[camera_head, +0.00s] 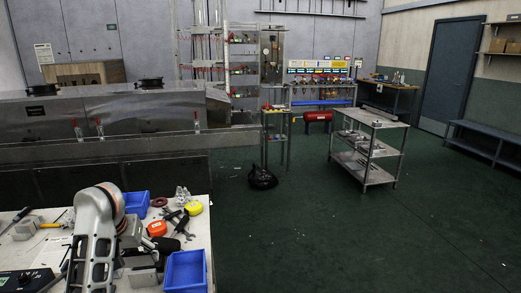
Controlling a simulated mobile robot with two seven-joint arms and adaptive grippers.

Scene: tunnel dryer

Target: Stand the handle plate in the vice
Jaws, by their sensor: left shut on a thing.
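My left arm rises over the bench at the lower left, and its gripper (136,245) is low over the bench top. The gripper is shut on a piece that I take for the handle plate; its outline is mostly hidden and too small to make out. A grey metal block (143,277), possibly the vice, is just below the gripper. I cannot tell whether the held piece touches it. My right gripper is not in view.
The white bench (198,236) carries a blue bin (186,271) at front right and another blue bin (137,203) behind. A yellow tape measure (193,208), an orange round thing (157,229) and wrenches lie between them. A steel dryer stands behind. Open floor lies right, with a trolley (375,150).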

